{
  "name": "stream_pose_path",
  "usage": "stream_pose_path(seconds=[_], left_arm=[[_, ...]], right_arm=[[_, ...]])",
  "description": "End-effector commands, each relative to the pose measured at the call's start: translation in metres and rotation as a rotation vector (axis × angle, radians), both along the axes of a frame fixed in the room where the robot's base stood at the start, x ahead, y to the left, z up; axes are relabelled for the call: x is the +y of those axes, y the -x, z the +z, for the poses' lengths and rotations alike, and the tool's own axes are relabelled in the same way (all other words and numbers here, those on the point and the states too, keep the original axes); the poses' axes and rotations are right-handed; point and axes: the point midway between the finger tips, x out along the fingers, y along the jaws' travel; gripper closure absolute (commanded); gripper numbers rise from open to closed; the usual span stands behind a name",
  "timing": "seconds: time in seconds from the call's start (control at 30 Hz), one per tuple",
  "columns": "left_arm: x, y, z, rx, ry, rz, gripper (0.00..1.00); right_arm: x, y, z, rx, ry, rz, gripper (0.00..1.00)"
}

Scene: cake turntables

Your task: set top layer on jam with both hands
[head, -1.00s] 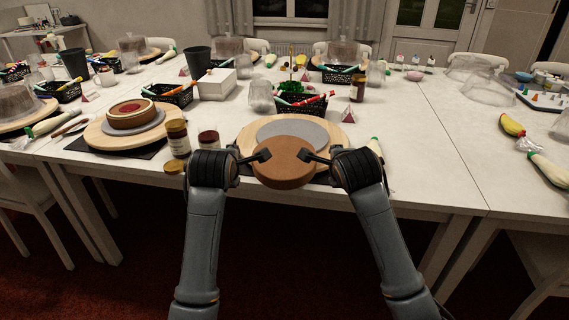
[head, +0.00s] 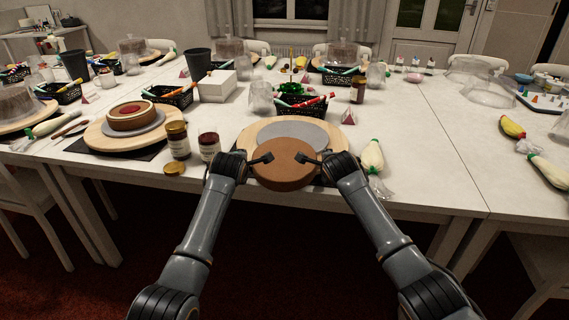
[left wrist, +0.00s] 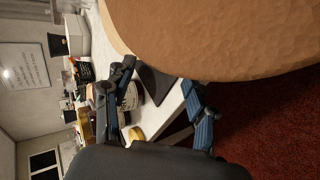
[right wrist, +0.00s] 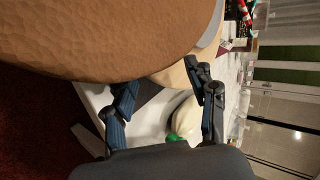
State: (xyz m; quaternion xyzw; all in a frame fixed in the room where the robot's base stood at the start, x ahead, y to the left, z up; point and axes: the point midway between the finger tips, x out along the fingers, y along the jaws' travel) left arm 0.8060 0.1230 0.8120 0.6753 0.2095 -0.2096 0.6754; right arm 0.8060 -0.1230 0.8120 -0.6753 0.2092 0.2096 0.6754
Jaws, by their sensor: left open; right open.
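A round brown cake layer (head: 284,171) is at the near edge of a wooden turntable (head: 335,135) and overlaps its front. A grey round board (head: 300,132) lies on that turntable; its near part is hidden by the layer. My left gripper (head: 262,158) and my right gripper (head: 306,158) reach in from both sides of the layer. The layer's surface fills the top of the left wrist view (left wrist: 220,35) and right wrist view (right wrist: 100,40). The fingers are spread with no object between them. A cake with a red jam top (head: 131,113) stands on the left turntable (head: 95,135).
Jam jars (head: 177,140) (head: 209,146) and a gold lid (head: 174,169) stand left of my left gripper. A piping bag (head: 372,156) lies close to my right gripper. A black basket (head: 303,107) is behind the turntable.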

Motion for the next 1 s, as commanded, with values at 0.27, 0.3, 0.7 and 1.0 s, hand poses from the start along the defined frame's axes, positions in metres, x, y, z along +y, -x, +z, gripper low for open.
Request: stream_pose_path(seconds=[0.27,0.3,0.7,1.0], left_arm=[[-0.014,-0.002,-0.001,-0.001,-0.001,0.001,0.43],[-0.014,-0.002,-0.001,-0.001,-0.001,0.001,0.43],[-0.021,-0.002,-0.002,0.000,0.001,-0.001,0.43],[-0.033,-0.002,-0.001,-0.002,0.004,-0.006,0.43]], right_arm=[[0.014,-0.002,-0.001,0.000,0.001,-0.001,0.43],[0.015,-0.002,-0.001,0.000,0.000,-0.001,0.43],[0.020,-0.002,-0.001,0.000,0.000,0.000,0.43],[0.033,-0.002,0.000,-0.002,-0.002,0.007,0.43]])
